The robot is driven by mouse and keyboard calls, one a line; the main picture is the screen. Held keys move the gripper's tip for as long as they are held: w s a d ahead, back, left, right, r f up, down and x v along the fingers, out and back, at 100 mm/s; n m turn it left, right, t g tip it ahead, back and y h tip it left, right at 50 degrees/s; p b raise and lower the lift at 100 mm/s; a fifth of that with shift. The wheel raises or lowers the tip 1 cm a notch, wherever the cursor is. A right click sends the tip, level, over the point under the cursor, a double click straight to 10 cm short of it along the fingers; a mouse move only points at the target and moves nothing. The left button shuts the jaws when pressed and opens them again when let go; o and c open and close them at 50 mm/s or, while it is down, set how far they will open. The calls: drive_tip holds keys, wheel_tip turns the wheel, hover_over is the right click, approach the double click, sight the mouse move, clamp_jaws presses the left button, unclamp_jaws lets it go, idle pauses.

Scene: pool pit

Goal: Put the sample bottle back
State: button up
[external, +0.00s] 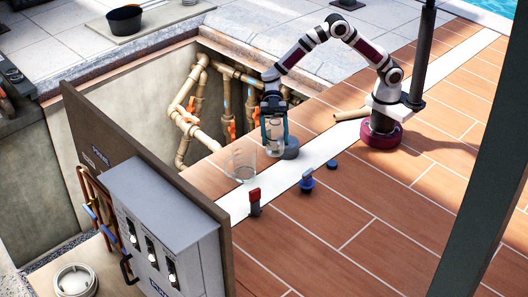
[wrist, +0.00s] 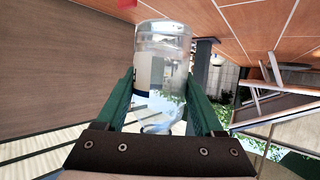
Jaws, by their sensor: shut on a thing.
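My gripper (external: 273,118) points down and is shut on a clear sample bottle (external: 275,140) in the external view. The bottle looks roughly upright, over the pale strip in the tiled deck. I cannot tell whether its base touches the deck. In the wrist view the bottle (wrist: 165,45) sits between the two green fingers of the gripper (wrist: 161,85), with a pale label patch and a dark edge on its left side. A clear open beaker (external: 242,164) stands to the left of the bottle, apart from it.
A dark round object (external: 291,149) lies right beside the bottle. A blue-topped piece (external: 307,183) and a red-topped piece (external: 254,200) stand nearer the camera. A tan rod (external: 350,114) lies by my base. The open pit with pipes (external: 200,95) and a grey switch box (external: 165,235) are left.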

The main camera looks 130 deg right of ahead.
sight(280, 151)
drive_tip(key=shift+s+a+f+n+g, duration=0.1)
drive_tip(key=shift+s+a+n+g, duration=0.2)
drive_tip(key=shift+a, duration=0.05)
drive_tip(key=shift+s+a+f+y, duration=0.15)
drive_tip(key=shift+f+y, duration=0.05)
drive_tip(key=shift+f, duration=0.35)
drive_tip(key=shift+s+a+f+y, duration=0.1)
drive_tip(key=shift+s+f+y, duration=0.1)
drive_tip(key=shift+f, duration=0.3)
drive_tip(key=shift+w+a+f, duration=0.1)
drive_tip(key=shift+w+f, duration=0.05)
drive_tip(key=shift+f, duration=1.4)
drive_tip(key=shift+w+a+f, duration=0.85)
drive_tip(key=shift+a+f, duration=0.85)
drive_tip(key=shift+f, duration=0.15)
drive_tip(key=shift+w+a+f, duration=0.85)
drive_tip(key=shift+a+f, duration=0.85)
drive_tip(key=shift+f, duration=0.1)
drive_tip(key=shift+w+a+f, duration=0.85)
drive_tip(key=shift+a+f, duration=0.85)
drive_tip(key=shift+f, duration=0.15)
drive_tip(key=shift+f, duration=0.1)
drive_tip(key=o, duration=1.5)
